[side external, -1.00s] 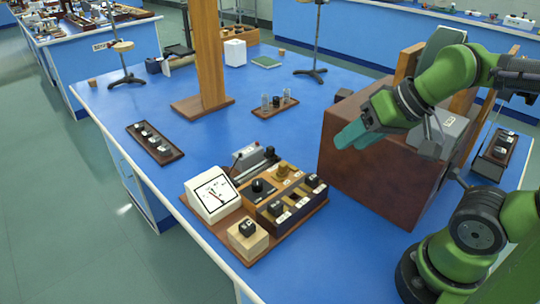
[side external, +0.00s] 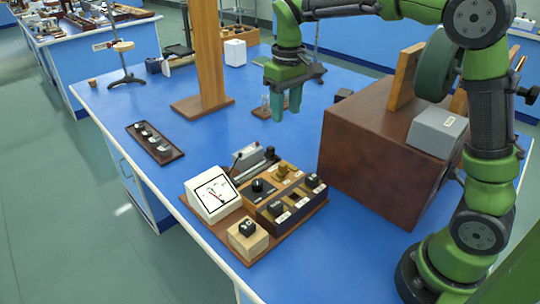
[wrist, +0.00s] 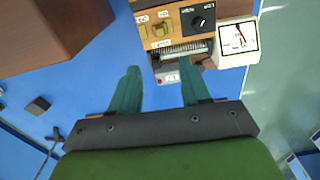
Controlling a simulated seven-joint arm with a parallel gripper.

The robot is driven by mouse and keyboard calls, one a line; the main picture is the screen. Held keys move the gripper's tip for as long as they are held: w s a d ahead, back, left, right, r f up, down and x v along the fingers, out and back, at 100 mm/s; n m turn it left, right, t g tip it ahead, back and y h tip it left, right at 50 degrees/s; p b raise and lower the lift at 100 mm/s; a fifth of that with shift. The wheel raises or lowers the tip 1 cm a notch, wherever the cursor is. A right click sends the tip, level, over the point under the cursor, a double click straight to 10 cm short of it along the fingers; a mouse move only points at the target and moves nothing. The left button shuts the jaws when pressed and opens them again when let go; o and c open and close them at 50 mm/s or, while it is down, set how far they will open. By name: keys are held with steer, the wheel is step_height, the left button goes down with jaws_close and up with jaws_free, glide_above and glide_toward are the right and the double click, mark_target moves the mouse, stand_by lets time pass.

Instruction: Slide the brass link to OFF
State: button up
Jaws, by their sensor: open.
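A wooden instrument board (side external: 308,222) at the front of the blue bench carries several small units. Brass-coloured pieces (side external: 284,172) sit on its wooden box in the side view. They also show at the top of the wrist view (wrist: 160,28), beside a black dial (wrist: 203,22). Which piece is the brass link, and any OFF mark, I cannot make out. My gripper (side external: 286,104) points down, empty, above the bench behind the board, apart from it. In the wrist view its two teal fingers (wrist: 158,68) are spread, with the board's ribbed rheostat (wrist: 185,48) beyond them.
A white meter (side external: 212,193) stands at the board's left, with a black-knobbed wooden block (side external: 247,240) in front. A large brown box (side external: 370,150) stands right of the board. A wooden post (side external: 205,60) rises behind. Blue bench between post and board is mostly clear.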

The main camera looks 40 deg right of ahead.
mark_target(285, 165)
steer(key=f, duration=1.6)
steer(key=shift+s, duration=0.2)
steer(key=shift+r, duration=0.1)
jaws_close()
